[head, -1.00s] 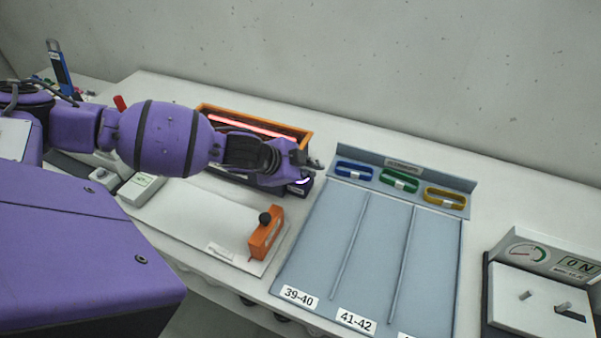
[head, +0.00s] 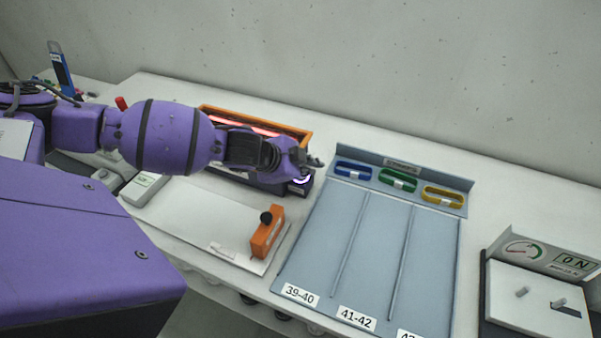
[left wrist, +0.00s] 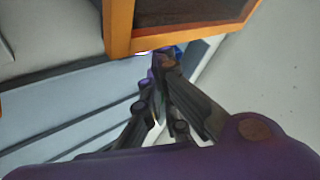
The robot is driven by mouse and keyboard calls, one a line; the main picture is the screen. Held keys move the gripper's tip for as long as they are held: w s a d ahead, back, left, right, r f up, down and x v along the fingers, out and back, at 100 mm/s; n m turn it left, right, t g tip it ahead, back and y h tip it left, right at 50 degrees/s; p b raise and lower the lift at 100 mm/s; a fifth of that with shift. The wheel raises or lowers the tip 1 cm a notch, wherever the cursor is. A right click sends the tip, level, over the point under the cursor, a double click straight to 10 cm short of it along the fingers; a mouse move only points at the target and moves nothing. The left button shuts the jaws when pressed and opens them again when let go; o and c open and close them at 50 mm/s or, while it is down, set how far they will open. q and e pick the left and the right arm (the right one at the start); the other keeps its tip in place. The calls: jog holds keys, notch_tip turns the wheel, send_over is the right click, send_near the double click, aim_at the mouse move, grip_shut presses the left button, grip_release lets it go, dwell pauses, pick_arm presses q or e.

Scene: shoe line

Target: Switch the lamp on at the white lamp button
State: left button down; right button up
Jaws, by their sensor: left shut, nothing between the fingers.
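The lamp box (head: 309,141) has an orange frame and a dark front, with a glowing red strip inside. A small ring with a white-violet glow (head: 302,180), which looks like the lamp button, is at the right end of its front, partly covered by my gripper. My left gripper (head: 317,161) is shut and empty, beside the box's right end, just above the ring. In the left wrist view the fingers (left wrist: 161,62) meet near the orange frame's corner (left wrist: 118,40). I cannot tell whether they touch the button. My right gripper is not in view.
Right of the box stands a blue-grey sorting tray (head: 335,225) with blue, green and yellow bands along its back. In front is a white board (head: 200,215) with an orange block (head: 267,232). A gauge unit (head: 535,290) stands at far right.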

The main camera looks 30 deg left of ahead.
aim_at(307, 182)
pick_arm(q)
jog(key=shift+r+p, duration=0.8)
jog(key=shift+r, duration=1.1)
notch_tip(307, 182, up, 2)
jog(key=shift+r, duration=0.1)
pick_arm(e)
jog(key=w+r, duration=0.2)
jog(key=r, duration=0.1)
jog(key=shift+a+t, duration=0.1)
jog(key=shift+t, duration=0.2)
